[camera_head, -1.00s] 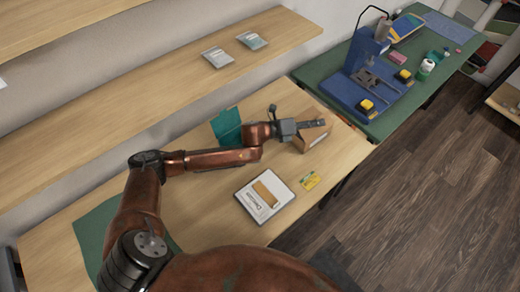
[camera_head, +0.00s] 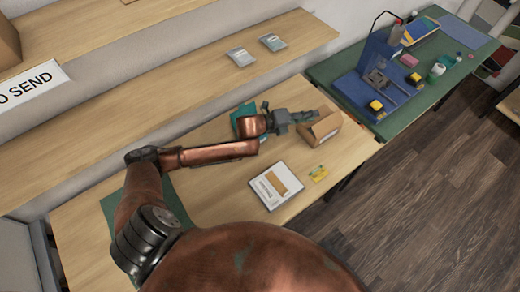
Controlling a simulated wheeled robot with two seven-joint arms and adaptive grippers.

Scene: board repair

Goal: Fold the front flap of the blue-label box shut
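A small brown cardboard box (camera_head: 323,131) sits near the right end of the wooden table in the head view. A small pale label shows on its near side; its colour is too small to make out. My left gripper (camera_head: 308,116) is at the box's upper left edge, with its fingertips close to or over the top. I cannot tell whether it touches the box or whether its fingers are apart. The gripper partly hides the box top and flaps, so the front flap's state is unclear. My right gripper is not in view.
A teal item (camera_head: 240,117) is behind my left wrist. A green-topped bench (camera_head: 335,70) with a blue stand adjoins right. Shelves (camera_head: 190,82) run behind.

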